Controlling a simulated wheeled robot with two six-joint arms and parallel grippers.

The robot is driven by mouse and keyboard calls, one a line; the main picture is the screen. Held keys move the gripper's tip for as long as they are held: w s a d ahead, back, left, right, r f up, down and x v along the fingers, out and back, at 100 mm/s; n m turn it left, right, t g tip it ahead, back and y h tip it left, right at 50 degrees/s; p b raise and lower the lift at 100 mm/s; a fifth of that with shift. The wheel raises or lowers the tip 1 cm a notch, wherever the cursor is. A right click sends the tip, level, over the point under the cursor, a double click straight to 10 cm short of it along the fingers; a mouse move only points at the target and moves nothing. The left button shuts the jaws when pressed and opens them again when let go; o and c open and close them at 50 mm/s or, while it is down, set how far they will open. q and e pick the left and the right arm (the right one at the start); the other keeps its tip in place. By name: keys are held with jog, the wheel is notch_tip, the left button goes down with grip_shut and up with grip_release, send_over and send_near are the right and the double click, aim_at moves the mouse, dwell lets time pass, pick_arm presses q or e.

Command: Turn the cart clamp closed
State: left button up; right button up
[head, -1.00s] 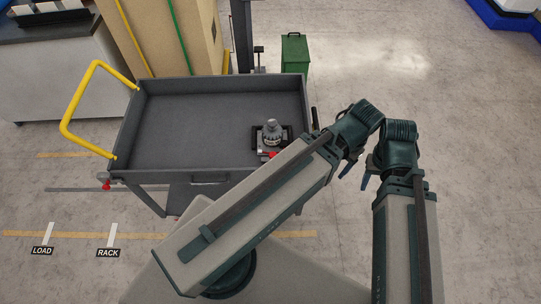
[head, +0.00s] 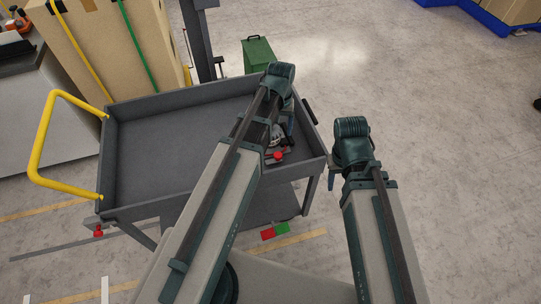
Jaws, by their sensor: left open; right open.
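The grey cart (head: 160,142) stands in front of me with a yellow handle at its left. A dark fixture with a silver top and a red knob (head: 278,155) sits in the tray's right front corner, partly hidden by my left arm. A small red knob (head: 98,231) shows under the cart's left front corner; I cannot tell which part is the clamp. My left gripper (head: 291,124) is open, over the tray's right side beside the fixture; its fingers are mostly hidden. My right gripper (head: 333,176) is open and empty, right of the cart.
Red (head: 267,234) and green (head: 282,228) patches lie just below the cart's front right. A counter (head: 50,120) is at the left.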

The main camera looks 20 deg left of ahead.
aim_at(278, 155)
pick_arm(q)
jog(key=shift+f+b, duration=6.9)
jog(key=shift+f, duration=0.05)
jog(key=shift+r, duration=0.1)
grip_shut()
